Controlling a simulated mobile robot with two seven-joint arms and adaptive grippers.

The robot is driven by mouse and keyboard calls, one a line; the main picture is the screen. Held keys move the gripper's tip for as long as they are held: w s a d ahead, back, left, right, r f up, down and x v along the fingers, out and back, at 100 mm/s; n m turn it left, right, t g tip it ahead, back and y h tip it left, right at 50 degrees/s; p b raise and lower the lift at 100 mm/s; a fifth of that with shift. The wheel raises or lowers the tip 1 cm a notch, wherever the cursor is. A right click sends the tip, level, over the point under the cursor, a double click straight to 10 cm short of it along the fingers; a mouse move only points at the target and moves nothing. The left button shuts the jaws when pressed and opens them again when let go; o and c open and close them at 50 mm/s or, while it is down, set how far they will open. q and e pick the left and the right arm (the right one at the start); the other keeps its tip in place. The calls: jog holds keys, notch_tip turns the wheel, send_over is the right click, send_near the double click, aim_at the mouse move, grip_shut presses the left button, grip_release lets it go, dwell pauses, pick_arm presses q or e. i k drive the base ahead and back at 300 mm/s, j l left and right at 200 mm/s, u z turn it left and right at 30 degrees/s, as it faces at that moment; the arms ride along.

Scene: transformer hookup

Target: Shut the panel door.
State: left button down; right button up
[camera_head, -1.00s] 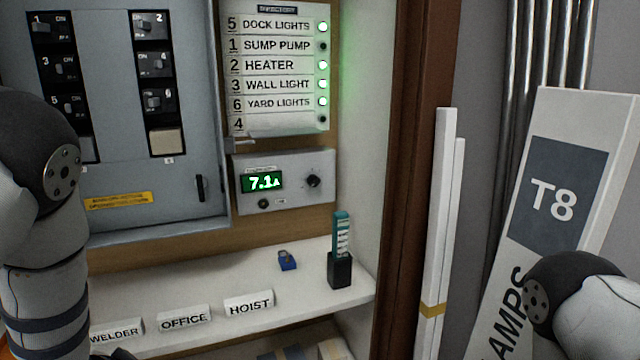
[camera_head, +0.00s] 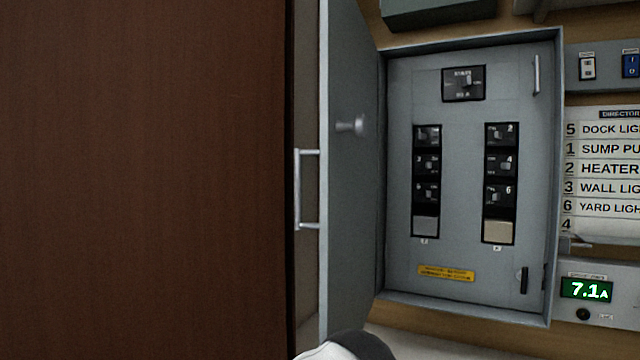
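The grey panel door (camera_head: 352,190) stands swung open on the left side of the grey breaker panel (camera_head: 460,190), seen at a steep angle. A bar handle (camera_head: 299,190) is on the door's outer side and a round knob (camera_head: 352,125) on its inner side. The panel's breakers and yellow label show uncovered. Part of one of my arms, white and dark, shows at the bottom edge, below the door. Neither gripper is in view, and nothing is seen touching the door.
A dark brown wooden surface (camera_head: 140,180) fills the left of the view, close to the door's outer handle. A pale shelf (camera_head: 420,343) lies below.

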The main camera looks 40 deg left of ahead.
aim_at(347, 152)
jog(key=k+j+u, duration=0.25)
jog(key=k+j, duration=0.2)
jog(key=k, duration=0.25)
jog(key=k+j+u, duration=0.3)
jog(key=k+j, duration=0.3)
jog(key=i, duration=0.25)
